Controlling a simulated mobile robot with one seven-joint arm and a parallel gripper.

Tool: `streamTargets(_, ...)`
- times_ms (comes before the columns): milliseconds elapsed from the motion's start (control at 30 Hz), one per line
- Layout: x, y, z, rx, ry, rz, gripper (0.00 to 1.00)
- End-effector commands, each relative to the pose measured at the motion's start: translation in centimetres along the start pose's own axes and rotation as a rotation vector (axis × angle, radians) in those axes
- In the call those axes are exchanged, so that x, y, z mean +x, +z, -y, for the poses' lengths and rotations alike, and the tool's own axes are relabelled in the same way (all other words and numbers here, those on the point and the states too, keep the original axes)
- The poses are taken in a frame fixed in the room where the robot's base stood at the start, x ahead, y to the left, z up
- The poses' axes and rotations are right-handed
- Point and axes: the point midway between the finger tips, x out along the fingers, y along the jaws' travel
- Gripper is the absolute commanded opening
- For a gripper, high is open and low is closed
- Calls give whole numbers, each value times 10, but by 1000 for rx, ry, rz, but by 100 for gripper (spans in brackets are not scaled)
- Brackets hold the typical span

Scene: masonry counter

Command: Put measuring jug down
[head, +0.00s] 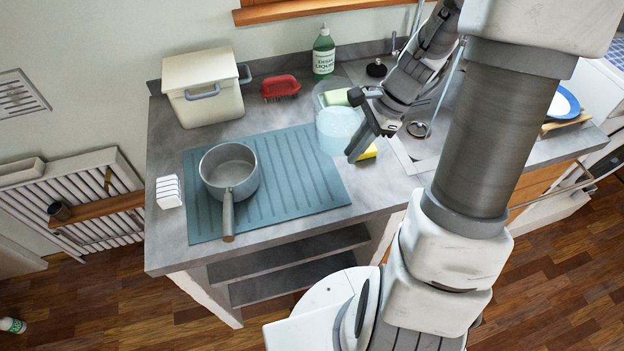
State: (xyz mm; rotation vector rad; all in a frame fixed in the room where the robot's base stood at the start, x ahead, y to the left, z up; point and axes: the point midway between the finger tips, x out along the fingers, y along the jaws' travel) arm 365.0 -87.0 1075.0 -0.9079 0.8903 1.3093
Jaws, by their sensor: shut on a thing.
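The measuring jug (337,132) is a pale blue, see-through vessel in the head view, by the right back corner of the teal draining mat (290,185). My gripper (357,122) reaches in from the right and is shut on the jug, with one finger towards the back and one towards the front. The jug looks upright. I cannot tell whether its base touches the counter or hangs just above it.
A grey saucepan (230,168) stands on the mat, its handle towards the front edge. A white bin (202,90), red brush (280,86), green soap bottle (323,55), green sponge (336,97) and yellow sponge (369,152) are around. The mat's right half is clear.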

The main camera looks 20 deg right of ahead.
Motion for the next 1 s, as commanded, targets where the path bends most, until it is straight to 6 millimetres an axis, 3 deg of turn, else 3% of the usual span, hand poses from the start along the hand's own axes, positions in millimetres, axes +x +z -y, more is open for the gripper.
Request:
streamTargets(200, 44, 33, -9, -4, 4, 2, 0)
streamTargets(433, 75, 55, -14, -5, 1, 1, 0)
streamTargets(567, 81, 58, -15, -3, 0, 0, 0)
streamTargets(1000, 117, 43, -16, -4, 0, 0, 0)
